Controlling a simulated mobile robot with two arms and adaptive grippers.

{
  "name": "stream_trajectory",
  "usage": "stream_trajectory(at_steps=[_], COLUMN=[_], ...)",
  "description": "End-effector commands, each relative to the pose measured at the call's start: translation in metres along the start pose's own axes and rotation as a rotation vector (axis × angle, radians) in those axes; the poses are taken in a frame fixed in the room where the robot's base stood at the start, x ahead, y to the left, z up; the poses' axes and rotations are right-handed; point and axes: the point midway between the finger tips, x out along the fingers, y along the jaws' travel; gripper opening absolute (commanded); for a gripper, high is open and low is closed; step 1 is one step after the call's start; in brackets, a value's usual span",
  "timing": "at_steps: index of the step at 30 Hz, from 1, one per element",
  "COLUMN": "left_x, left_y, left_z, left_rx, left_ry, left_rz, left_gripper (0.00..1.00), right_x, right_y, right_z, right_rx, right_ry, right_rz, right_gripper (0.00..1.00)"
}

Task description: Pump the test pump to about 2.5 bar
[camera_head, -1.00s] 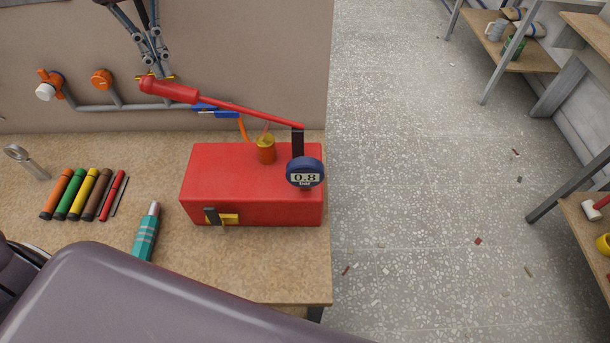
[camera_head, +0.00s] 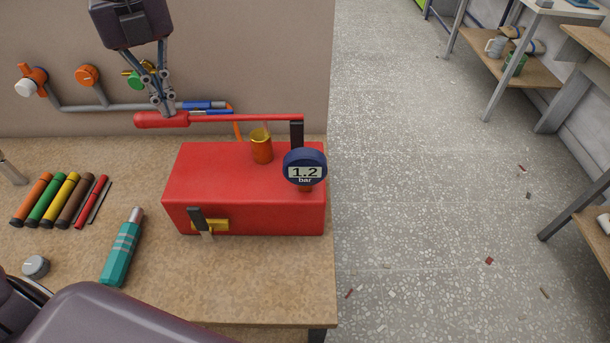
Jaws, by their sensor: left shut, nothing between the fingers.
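The red test pump (camera_head: 235,180) stands on the wooden bench. Its round blue gauge (camera_head: 304,167) reads 1.2 bar. The long red pump lever (camera_head: 240,118) lies about level above the pump, with its thick handle (camera_head: 160,119) at the left end. My left gripper (camera_head: 167,110) points down at the handle's right part. Its fingers are shut with nothing between them, and their tips appear to touch the handle's top. A small yellow valve with a dark lever (camera_head: 200,222) is on the pump's front. My right gripper is out of view.
Capped pipe outlets (camera_head: 87,75) and a grey pipe (camera_head: 130,107) run along the wall behind. Several coloured markers (camera_head: 60,195), a teal tool (camera_head: 122,248) and a grey knob (camera_head: 36,266) lie on the bench's left. The bench's right edge is close beside the pump.

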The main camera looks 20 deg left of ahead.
Motion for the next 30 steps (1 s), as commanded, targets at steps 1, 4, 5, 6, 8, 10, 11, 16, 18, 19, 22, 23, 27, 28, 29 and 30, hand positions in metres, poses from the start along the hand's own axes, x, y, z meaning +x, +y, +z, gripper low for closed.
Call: stream_trajectory(at_steps=[1,4,5,6,8,10,11,16,18,19,22,23,27,28,29,30], left_x=[-0.009,-0.025,-0.031,-0.037,-0.047,-0.059,-0.064,-0.091,-0.102,-0.107,-0.115,-0.115,-0.113,-0.113,-0.113,-0.113], left_y=[0.0,0.0,0.0,0.0,0.0,0.0,0.0,0.0,0.0,0.0,0.001,0.001,0.0,0.0,0.0,0.0], left_z=[0.0,0.0,0.0,0.0,0.001,0.001,0.001,0.0,0.001,0.001,0.0,0.0,0.0,0.0,0.0,0.0], left_rx=[0.0,0.0,0.0,0.0,-0.001,-0.001,-0.001,-0.001,-0.001,0.0,0.0,0.0,0.0,0.0,0.0,0.0], left_ry=[0.0,0.0,0.0,-0.001,-0.001,-0.002,-0.001,-0.001,-0.002,-0.002,-0.001,-0.001,-0.001,-0.001,-0.001,-0.001], left_rz=[0.0,0.001,0.002,0.001,0.001,0.001,0.001,0.001,0.001,0.001,0.002,0.002,0.001,0.001,0.001,0.001], left_gripper=[0.0,0.0,0.0,0.0,0.0,0.0,0.0,0.0,0.0,0.0,0.0,0.0,0.0,0.0,0.0,0.0], right_x=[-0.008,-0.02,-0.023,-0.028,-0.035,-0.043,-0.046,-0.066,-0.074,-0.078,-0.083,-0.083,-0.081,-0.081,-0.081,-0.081], right_y=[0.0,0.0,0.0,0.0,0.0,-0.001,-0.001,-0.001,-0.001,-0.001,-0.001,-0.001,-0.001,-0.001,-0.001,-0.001], right_z=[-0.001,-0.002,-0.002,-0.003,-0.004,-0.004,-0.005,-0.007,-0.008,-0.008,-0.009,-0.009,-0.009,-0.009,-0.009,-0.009], right_rx=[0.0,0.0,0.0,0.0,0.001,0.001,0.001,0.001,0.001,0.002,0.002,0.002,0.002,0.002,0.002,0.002], right_ry=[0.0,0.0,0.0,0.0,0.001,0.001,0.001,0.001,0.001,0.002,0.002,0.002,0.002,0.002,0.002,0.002], right_rz=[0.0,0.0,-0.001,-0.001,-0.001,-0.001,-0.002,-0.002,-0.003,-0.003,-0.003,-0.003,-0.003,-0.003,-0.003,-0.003], right_gripper=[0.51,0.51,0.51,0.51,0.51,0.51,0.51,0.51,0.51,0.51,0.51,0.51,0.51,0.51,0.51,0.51])
